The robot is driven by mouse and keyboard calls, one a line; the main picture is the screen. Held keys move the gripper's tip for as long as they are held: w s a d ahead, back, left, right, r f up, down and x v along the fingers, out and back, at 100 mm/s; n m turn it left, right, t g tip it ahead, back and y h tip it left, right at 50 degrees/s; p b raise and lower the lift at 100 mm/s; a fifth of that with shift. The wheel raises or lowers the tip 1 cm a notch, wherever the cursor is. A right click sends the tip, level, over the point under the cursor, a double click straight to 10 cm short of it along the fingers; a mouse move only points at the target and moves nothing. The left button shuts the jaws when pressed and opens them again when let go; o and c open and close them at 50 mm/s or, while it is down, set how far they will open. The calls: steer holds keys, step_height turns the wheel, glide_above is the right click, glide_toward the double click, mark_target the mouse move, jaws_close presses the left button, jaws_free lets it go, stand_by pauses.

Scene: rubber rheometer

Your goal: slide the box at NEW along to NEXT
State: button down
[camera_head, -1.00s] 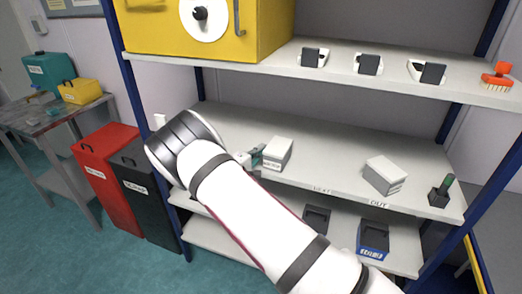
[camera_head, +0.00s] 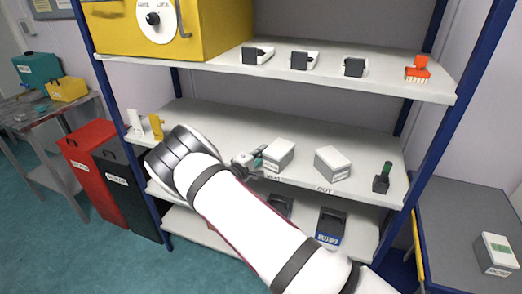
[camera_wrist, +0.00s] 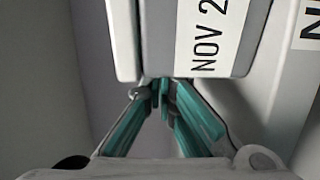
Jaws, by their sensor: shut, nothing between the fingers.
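A white-grey box (camera_head: 278,155) stands on the middle shelf, just behind the NEXT marking (camera_head: 273,178) on the shelf's front edge. My gripper (camera_head: 259,156) is at the box's left side with its teal fingers shut and empty. In the wrist view my fingertips (camera_wrist: 160,88) are against or very close to the box (camera_wrist: 160,40), whose label reads "NOV 2" before it is cut off. No NEW marking can be seen; my arm covers the shelf edge to the left.
A second box (camera_head: 333,163) stands to the right, behind the OUT marking (camera_head: 325,190), with a gap between the boxes. A dark stamp with a green top (camera_head: 382,178) is farther right. A yellow object (camera_head: 156,126) stands at the shelf's left end. The upper shelf (camera_head: 200,71) overhangs.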

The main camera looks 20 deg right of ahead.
steer(key=shift+w, duration=0.1)
steer(key=w+a+b, duration=0.2)
steer(key=a, duration=0.1)
steer(key=shift+w+a+f+b, duration=0.1)
steer(key=shift+w+f+b, duration=0.1)
steer(key=shift+w+b, duration=0.2)
steer(key=v, duration=1)
steer(key=s+d+r+m+g+y, duration=0.4)
steer(key=s+d+r+m+g, duration=0.45)
steer(key=s+d+r, duration=0.6)
steer(key=s+a+r+y, duration=0.2)
steer(key=s+r+y, duration=0.1)
steer(key=s, duration=0.5)
steer(key=s+a+r+t+y, duration=0.1)
steer(key=s+a+r+y, duration=0.1)
steer(key=s+r, duration=0.3)
steer(key=s+a+r+t+y, duration=0.1)
steer(key=s+r+y, duration=0.3)
steer(key=s, duration=0.9)
steer(key=shift+a+y, duration=0.4)
steer(key=shift+a, duration=0.5)
steer(key=shift+s+n+t, duration=0.15)
steer(key=shift+n+t, duration=0.1)
